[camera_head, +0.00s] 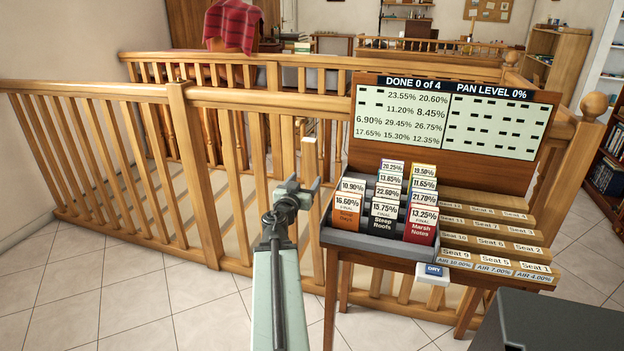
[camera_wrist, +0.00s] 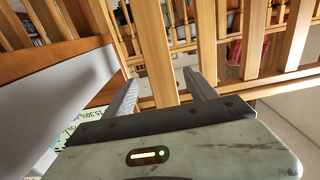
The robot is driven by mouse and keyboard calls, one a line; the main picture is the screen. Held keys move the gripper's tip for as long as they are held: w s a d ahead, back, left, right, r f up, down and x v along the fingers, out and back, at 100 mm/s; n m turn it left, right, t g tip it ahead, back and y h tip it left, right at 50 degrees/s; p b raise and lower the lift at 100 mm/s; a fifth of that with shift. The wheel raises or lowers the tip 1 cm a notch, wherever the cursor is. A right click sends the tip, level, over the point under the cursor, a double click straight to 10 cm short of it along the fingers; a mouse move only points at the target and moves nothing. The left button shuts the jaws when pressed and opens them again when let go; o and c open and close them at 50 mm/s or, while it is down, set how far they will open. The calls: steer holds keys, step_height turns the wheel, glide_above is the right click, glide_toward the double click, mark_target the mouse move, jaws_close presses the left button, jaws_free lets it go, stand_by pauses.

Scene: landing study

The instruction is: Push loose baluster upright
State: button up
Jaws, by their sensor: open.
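The loose baluster (camera_head: 310,158) is a square wooden bar with a pale, free top end. In the head view it stands out in front of the railing, its top below the handrail (camera_head: 270,102) and apart from it. It looks leaned slightly toward me; its lower part runs down beside the reading desk. My gripper (camera_head: 303,184) is open at the baluster's upper part. In the wrist view a wooden bar (camera_wrist: 152,45), likely this baluster, shows between the two open fingers of my gripper (camera_wrist: 160,82). I cannot tell whether either finger touches it.
A wooden stand (camera_head: 340,255) with a number board (camera_head: 450,115), a rack of labelled cards (camera_head: 380,225) and stepped seat labels is close on the right. A dark grey block (camera_head: 550,325) fills the lower right. Tiled floor (camera_head: 110,290) is clear at left.

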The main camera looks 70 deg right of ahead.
mark_target(310, 172)
steer(key=d, duration=0.7)
steer(key=shift+w+d, duration=0.2)
steer(key=shift+d, duration=0.15)
jaws_close()
